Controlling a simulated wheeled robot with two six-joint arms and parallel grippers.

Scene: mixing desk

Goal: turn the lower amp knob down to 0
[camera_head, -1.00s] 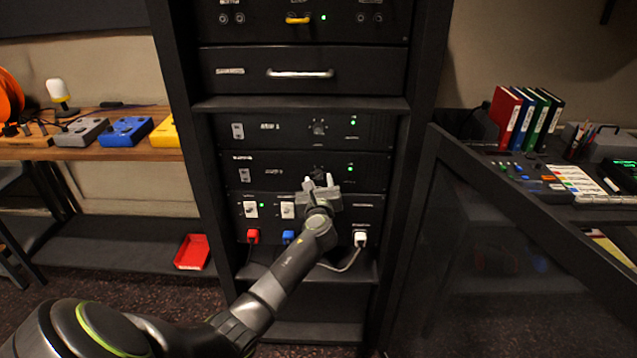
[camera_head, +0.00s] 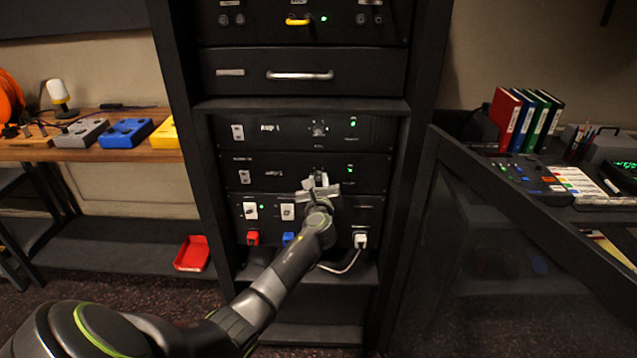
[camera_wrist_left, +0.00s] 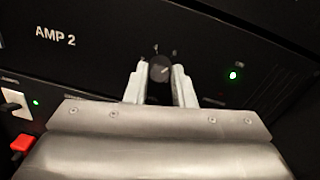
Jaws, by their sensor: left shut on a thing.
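The lower amp, marked AMP 2 in the left wrist view (camera_wrist_left: 90,50), is a black rack panel (camera_head: 270,181) with a green light at its right. Its round dark knob (camera_wrist_left: 160,68) sits between the two pale fingers of my left gripper (camera_wrist_left: 160,86). In the head view my left gripper (camera_head: 316,181) is at the knob, shut on it, and hides part of it. A small light mark shows on the knob face, but I cannot read its exact setting. The upper amp (camera_head: 270,138) is just above with its own knob (camera_head: 319,130). My right gripper is out of view.
Below is a panel with white switches (camera_head: 250,211) and red, blue and white plugs (camera_head: 360,240). A drawer with a handle (camera_head: 300,75) is above.

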